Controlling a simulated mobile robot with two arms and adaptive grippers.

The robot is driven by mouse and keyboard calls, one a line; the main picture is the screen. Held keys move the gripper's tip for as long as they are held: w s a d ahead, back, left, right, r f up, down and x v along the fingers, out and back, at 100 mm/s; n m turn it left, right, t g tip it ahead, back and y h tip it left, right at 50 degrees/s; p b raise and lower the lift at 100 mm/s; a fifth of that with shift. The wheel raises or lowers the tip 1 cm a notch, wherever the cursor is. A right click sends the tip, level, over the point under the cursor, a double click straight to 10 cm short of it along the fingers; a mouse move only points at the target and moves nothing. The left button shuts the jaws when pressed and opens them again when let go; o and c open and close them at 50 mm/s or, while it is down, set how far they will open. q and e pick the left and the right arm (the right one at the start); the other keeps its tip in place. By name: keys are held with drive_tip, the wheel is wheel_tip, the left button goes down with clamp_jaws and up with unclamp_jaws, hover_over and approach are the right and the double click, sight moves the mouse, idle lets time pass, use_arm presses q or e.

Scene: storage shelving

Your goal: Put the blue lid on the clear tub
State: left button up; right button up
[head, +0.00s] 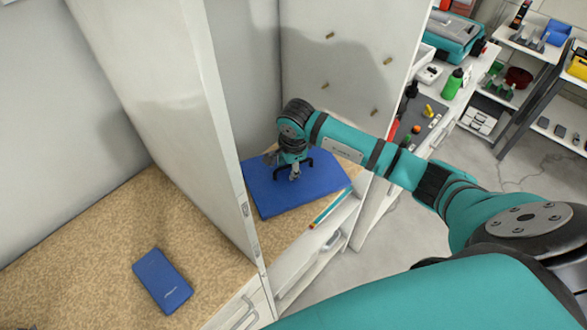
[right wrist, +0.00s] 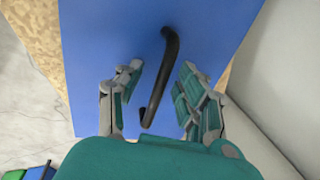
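The blue lid (head: 275,195) is a flat blue panel lying on the speckled shelf board, right of the white upright panel. In the right wrist view the blue lid (right wrist: 95,30) fills most of the picture, with a dark bent handle on it. My right gripper (head: 294,170) is over the lid, pointing down. In the right wrist view its fingers (right wrist: 158,78) are apart, one on each side of the handle, with gaps visible. I cannot make out a clear tub in either view. My left gripper is not in view.
A small dark blue box (head: 162,281) lies on the left shelf board (head: 90,235). A tall white divider (head: 180,110) stands between the two bays. A teal pencil-like stick (head: 331,207) lies at the front edge. A tool bench with a green bottle (head: 452,84) is behind right.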

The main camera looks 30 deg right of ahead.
clamp_jaws()
idle(0.6)
